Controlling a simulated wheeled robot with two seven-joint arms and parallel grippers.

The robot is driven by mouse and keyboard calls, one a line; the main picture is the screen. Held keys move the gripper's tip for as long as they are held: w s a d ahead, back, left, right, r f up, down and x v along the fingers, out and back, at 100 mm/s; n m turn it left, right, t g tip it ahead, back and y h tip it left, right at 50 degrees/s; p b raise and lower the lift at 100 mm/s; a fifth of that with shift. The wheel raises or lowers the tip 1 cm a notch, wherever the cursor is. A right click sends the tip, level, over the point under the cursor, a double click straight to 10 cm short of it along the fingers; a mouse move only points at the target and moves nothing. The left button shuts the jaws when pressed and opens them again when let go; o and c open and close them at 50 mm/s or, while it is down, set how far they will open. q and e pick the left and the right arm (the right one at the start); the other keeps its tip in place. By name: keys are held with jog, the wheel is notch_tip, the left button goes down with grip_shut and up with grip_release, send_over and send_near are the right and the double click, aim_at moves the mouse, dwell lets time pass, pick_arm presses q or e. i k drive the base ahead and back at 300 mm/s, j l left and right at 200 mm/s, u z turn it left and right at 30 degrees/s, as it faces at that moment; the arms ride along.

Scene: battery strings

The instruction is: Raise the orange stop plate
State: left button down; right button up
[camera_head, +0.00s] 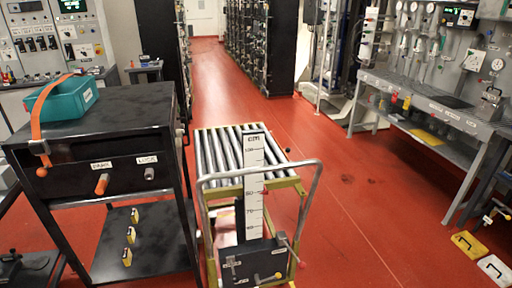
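Neither of my grippers is in view.
The teal bin (66,100) sits on the dark cabinet (125,108). A roller cart (221,152) with a push handle and an upright scale (254,185) stands right of it. A workbench (430,105) lines the right wall. Red floor (345,205) is open between.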

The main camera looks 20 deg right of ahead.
aim_at(287, 149)
jog(key=l+u, duration=0.1)
jog(key=l, duration=0.45)
jog(key=l+u, duration=0.1)
jog(key=l, duration=0.45)
jog(key=k+l+u, duration=0.1)
jog(key=l, duration=0.45)
jog(key=k+l+u, duration=0.1)
jog(key=l, duration=0.4)
jog(key=k+l+u, duration=0.1)
jog(key=l, duration=0.45)
jog(key=k+l, duration=0.1)
jog(key=l, duration=0.45)
jog(key=k+l, duration=0.1)
jog(key=l, duration=0.45)
jog(key=i+l+z, duration=0.9)
jog(key=k, duration=0.1)
